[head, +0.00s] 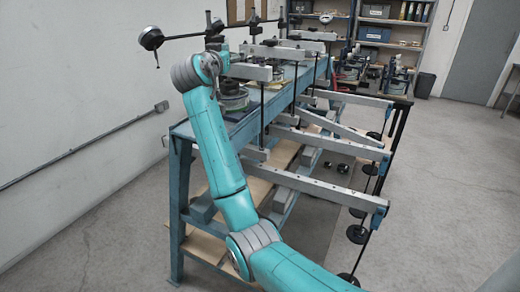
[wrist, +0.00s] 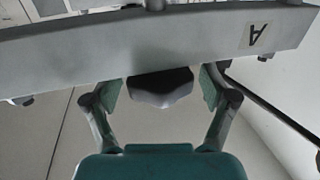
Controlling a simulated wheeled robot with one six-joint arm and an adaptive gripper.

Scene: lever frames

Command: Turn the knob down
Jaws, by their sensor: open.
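In the wrist view, a dark faceted knob (wrist: 160,90) shows just below a grey beam (wrist: 150,45) marked with a letter A. The beam hides the knob's upper part. My gripper (wrist: 161,86) is open, with one green-padded finger on each side of the knob and a visible gap on both sides. I cannot tell how far the knob lies in depth between the fingers. In the head view, my teal arm reaches up to the near left end of the blue bench (head: 178,132), and its wrist hides most of the gripper there.
Several grey lever bars (head: 318,187) stick out to the right of the bench, with black weights (head: 357,234) hanging on rods. A black ball (head: 151,38) on a thin rod stands out at the left. Shelves (head: 385,35) stand behind. The floor to the right is clear.

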